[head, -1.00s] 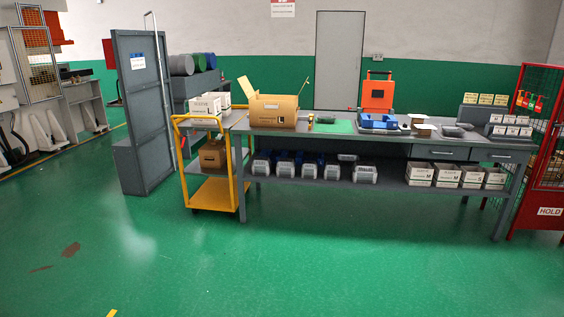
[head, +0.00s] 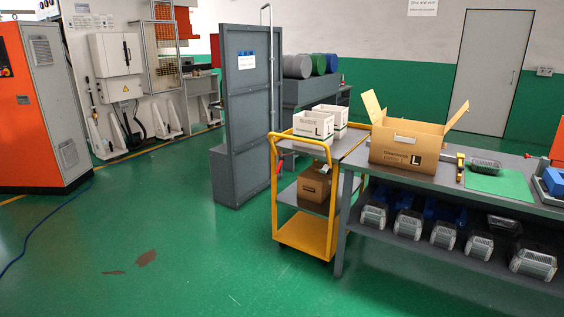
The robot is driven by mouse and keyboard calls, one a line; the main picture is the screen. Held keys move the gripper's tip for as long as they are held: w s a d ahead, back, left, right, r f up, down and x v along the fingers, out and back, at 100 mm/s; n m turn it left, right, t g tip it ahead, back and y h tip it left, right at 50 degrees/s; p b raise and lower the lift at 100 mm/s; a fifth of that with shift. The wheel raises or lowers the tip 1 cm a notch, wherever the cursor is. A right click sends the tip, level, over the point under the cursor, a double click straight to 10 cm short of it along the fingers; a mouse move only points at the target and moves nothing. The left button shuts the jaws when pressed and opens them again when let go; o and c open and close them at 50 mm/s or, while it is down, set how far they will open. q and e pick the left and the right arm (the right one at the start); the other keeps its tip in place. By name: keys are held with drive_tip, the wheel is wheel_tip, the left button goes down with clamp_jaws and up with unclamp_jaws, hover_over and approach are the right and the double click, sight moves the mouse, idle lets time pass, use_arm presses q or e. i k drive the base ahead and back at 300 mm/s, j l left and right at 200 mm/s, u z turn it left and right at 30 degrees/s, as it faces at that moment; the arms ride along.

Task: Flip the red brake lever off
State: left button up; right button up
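A small red lever (head: 278,167) shows on the near left side of the yellow cart (head: 304,233), below its handle. It is too small to tell its exact setting. The cart stands against the left end of the grey workbench (head: 465,182). Two white cartons (head: 312,123) marked L stand on its top shelf and a brown box (head: 314,184) sits on a lower shelf. Neither of my grippers is in view.
An open cardboard box (head: 405,150) and a green mat (head: 497,185) lie on the workbench. A grey panel cabinet (head: 246,115) stands behind and left of the cart. An orange machine (head: 42,105) is at far left. The green floor before the cart is clear.

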sight(282, 160)
drive_tip(key=i+j, duration=0.15)
drive_tip(key=i, duration=1.05)
drive_tip(key=i+j+u, duration=0.15)
drive_tip(key=i, duration=1)
drive_tip(key=i+z, duration=0.1)
drive_tip(key=i, duration=0.55)
drive_tip(key=i+j+u, duration=0.6)
drive_tip(key=k+j, duration=0.05)
drive_tip(key=k, duration=0.05)
